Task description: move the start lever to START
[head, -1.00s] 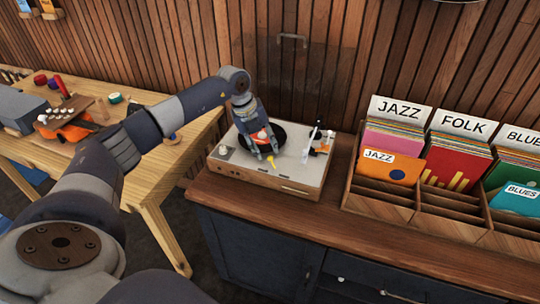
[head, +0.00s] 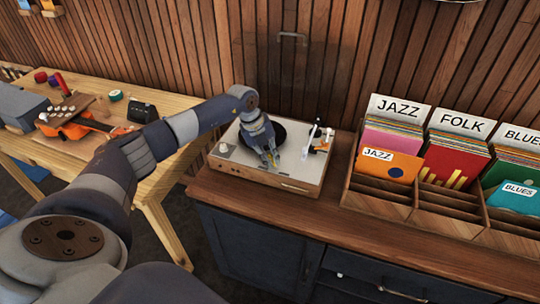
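The record player (head: 300,172) stands on the wooden counter, with a black record on its platter (head: 282,137) and a white tonearm (head: 312,138) at its right. My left gripper (head: 271,162) points down over the front part of the deck, in front of the platter. Its fingertips are close together, right at the spot of the small yellow start lever. The gripper hides nearly all of that lever, so its position and any contact cannot be told. Whether the fingers are fully shut is too small to tell. My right gripper is not in view.
A record rack (head: 400,195) with JAZZ, FOLK and BLUES sections stands to the right. A clear raised lid (head: 290,70) is behind the deck. At left, a wooden workbench (head: 165,180) holds an orange ukulele (head: 72,130) and small items. The counter front is clear.

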